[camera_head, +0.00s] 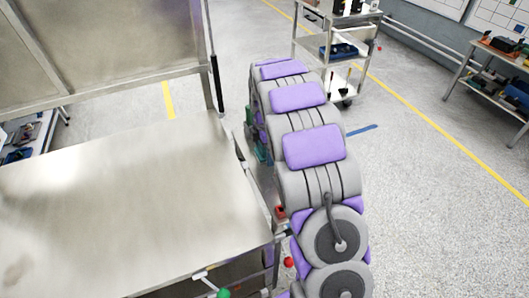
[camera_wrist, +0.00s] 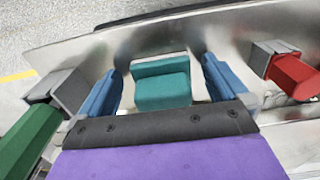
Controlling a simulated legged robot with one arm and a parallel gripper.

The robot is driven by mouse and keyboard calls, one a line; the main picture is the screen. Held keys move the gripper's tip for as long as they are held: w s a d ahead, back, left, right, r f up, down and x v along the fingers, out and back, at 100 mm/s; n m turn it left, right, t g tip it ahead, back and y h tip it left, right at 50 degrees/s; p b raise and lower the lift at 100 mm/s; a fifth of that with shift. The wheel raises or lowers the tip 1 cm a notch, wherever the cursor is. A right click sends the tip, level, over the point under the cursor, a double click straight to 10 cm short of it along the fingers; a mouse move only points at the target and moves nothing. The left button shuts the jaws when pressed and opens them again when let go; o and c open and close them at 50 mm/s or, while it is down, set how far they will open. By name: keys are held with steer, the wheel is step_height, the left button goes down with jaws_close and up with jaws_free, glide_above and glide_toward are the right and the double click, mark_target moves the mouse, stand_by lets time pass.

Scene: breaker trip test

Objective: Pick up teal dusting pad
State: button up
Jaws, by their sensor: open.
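The teal dusting pad (camera_wrist: 162,88) is a blocky teal piece in the middle of the wrist view, with a raised strip along its far side. It appears to rest on a metal surface. My gripper (camera_wrist: 161,68) is open, with one blue finger on each side of the pad in the picture. Narrow gaps show between the pad and both fingers, so I see no contact. I cannot tell how far down the fingers reach. The pad's near edge is hidden behind my gripper's dark body.
A green block (camera_wrist: 32,138) lies left of my fingers and a red block (camera_wrist: 293,76) right, each with a grey part. A bare metal bench (camera_head: 120,205) fills the head view's left. A metal cart (camera_head: 340,22) and a side table (camera_head: 487,55) stand behind. The right floor is open.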

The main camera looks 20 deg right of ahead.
steer(key=shift+c, duration=0.8)
steer(key=shift+a+r, duration=0.1)
steer(key=shift+a, duration=0.6)
steer(key=c, duration=0.6)
steer(key=shift+d, duration=0.35)
steer(key=c, duration=0.4)
steer(key=shift+d, duration=0.1)
steer(key=shift+r, duration=0.2)
step_height(320, 180, up, 10)
steer(key=p, duration=0.2)
steer(key=shift+f+p, duration=0.25)
steer(key=shift+p, duration=0.05)
steer(key=o, duration=0.5)
steer(key=shift+a, duration=0.2)
steer(key=c, duration=0.4)
